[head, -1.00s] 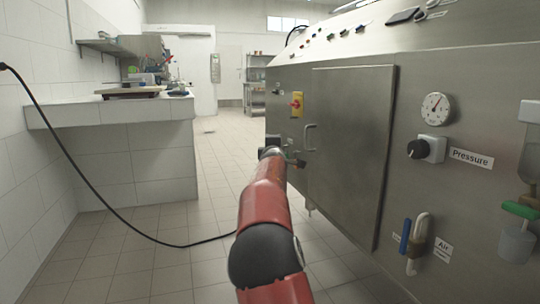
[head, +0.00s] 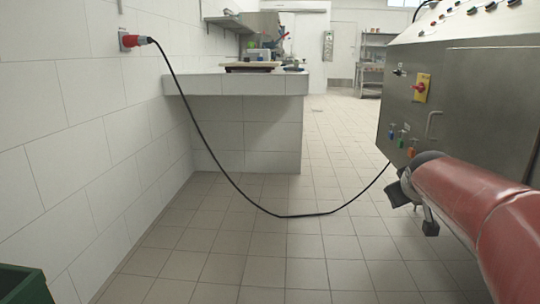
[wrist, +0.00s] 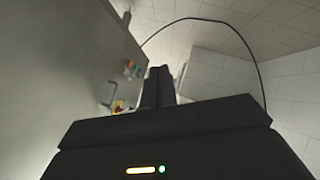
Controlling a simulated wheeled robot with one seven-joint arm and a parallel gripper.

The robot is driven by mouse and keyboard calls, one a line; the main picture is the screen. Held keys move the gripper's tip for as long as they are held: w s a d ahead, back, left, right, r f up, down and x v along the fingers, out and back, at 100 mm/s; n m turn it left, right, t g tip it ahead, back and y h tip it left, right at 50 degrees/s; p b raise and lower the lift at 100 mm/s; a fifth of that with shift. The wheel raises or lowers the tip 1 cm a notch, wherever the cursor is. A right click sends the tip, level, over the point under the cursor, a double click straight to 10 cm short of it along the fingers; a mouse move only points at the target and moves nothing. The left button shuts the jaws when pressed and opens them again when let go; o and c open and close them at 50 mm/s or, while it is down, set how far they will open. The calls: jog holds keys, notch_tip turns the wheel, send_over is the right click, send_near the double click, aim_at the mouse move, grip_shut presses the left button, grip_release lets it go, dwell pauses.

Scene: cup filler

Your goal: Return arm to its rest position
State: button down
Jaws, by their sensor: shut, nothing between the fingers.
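My red arm (head: 465,205) reaches in from the lower right of the head view, in front of the steel machine (head: 450,95). My dark gripper (head: 430,224) is at its far end, low beside the machine's near corner and over the tiled floor. In the wrist view the two dark fingers (wrist: 159,74) stand side by side, shut with nothing between them. The machine's side fills the left of the wrist view.
A black cable runs from a red plug (head: 137,40) on the left wall, sags to the floor and goes towards the machine. A tiled counter (head: 240,85) stands behind it. A green bin (head: 22,284) shows at lower left.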

jog(key=s+a+f+m+g+y, duration=0.1)
jog(key=s+a+f, duration=0.35)
jog(key=s, duration=0.45)
jog(key=s+a+f+m+g+y, duration=0.1)
jog(key=s+a+f+g+y, duration=0.1)
jog(key=s+a+f, duration=0.5)
jog(key=s+a+f+g+y, duration=0.1)
jog(key=s+a, duration=0.4)
jog(key=s, duration=0.6)
notch_tip(320, 180, up, 13)
jog(key=p, duration=1.3)
jog(key=shift+s+g+p, duration=0.3)
jog(key=shift+s, duration=0.15)
jog(key=shift+d, duration=0.1)
